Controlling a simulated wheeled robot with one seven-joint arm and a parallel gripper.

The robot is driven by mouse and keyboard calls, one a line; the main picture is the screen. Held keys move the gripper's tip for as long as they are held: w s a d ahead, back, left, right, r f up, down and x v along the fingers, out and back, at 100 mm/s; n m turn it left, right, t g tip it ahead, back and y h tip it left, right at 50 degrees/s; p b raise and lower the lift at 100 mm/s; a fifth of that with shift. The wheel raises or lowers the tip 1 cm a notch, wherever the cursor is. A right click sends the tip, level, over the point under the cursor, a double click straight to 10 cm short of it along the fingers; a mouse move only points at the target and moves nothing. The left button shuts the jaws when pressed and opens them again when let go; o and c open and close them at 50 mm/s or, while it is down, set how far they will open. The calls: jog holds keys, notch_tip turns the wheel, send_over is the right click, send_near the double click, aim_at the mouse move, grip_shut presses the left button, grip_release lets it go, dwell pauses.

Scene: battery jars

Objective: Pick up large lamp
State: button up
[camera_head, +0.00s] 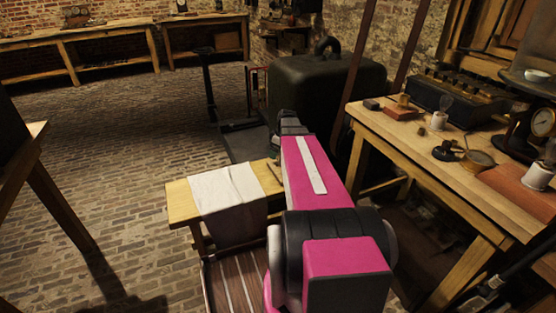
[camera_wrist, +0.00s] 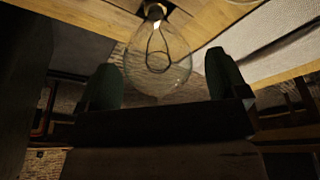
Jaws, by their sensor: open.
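The large lamp (camera_wrist: 158,72) is a clear glass bulb with a looped filament and a bright spot near its base. In the wrist view it stands out against a wooden bench edge at the top of the picture. My gripper (camera_wrist: 161,62) is open, with one dark green finger left of the glass and one right of it. A gap shows on both sides, and I cannot tell how deep the glass is between the fingers. In the head view my arm covers the lamp and most of my gripper.
A small wooden bench (camera_head: 181,202) with a white cloth (camera_head: 226,190) stands beside my arm. A workbench (camera_head: 400,128) at the right carries instruments, jars and a clock (camera_head: 542,122). A large dark case (camera_head: 325,90) stands behind my arm.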

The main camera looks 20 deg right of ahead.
jog(key=c, duration=1.1)
jog(key=shift+r, duration=0.1)
